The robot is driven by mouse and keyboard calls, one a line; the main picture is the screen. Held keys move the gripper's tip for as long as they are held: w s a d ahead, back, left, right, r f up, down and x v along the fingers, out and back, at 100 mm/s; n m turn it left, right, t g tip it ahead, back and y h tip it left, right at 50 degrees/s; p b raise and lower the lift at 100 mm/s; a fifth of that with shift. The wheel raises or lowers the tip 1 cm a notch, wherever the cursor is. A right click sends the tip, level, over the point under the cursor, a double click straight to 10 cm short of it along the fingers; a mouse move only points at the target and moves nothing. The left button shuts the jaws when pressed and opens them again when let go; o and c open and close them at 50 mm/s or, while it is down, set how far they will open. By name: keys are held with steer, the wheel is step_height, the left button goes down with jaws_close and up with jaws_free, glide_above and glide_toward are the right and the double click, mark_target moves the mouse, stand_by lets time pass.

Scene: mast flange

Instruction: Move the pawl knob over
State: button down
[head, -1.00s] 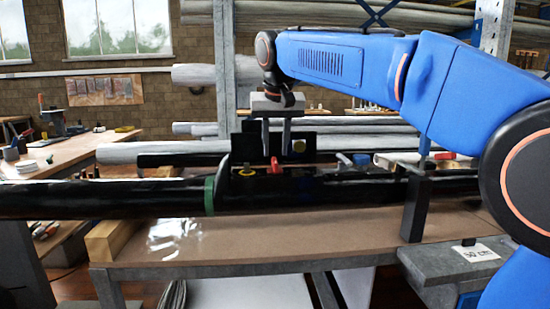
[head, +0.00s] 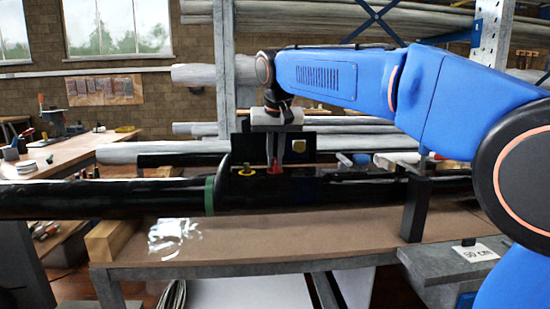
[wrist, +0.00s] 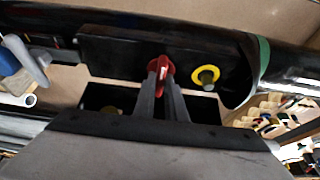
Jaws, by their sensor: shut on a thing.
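The red pawl knob (head: 274,170) sits on top of the black mast fitting (head: 315,187), right of a yellow ring (head: 246,171). In the wrist view the red knob (wrist: 160,68) is at the middle, with the yellow ring (wrist: 205,75) to its right. My gripper (head: 275,160) points down at the knob in the head view. In the wrist view the fingers of my gripper (wrist: 164,80) are close together and shut on the knob, hiding part of it.
A black upright plate (head: 300,148) with a yellowish round spot stands just behind the fingers. A green band (head: 209,195) circles the black tube at the left. A dark post (head: 415,208) stands at the right. The brown bench top (head: 300,235) in front is largely clear.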

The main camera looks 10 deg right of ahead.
steer(key=shift+n, duration=0.3)
steer(key=n+y, duration=0.1)
steer(key=n, duration=0.1)
steer(key=n+y, duration=0.1)
steer(key=n, duration=0.1)
steer(key=shift+w+d+n, duration=0.1)
steer(key=shift+d+n, duration=0.1)
steer(key=shift+n, duration=0.1)
steer(key=n, duration=0.2)
steer(key=n+g+y, duration=0.1)
steer(key=n, duration=0.2)
steer(key=shift+w+d+g+y, duration=0.15)
steer(key=shift+g+y, duration=0.15)
steer(key=n, duration=0.2)
steer(key=n+g, duration=0.1)
steer(key=n, duration=0.1)
steer(key=shift+w+n+g+y, duration=0.1)
steer(key=shift+n+g+y, duration=0.2)
steer(key=shift+y, duration=0.1)
steer(key=shift+n+g, duration=0.6)
steer(key=shift+n, duration=0.9)
steer(key=c, duration=1.8)
jaws_free()
steer(key=shift+r, duration=0.1)
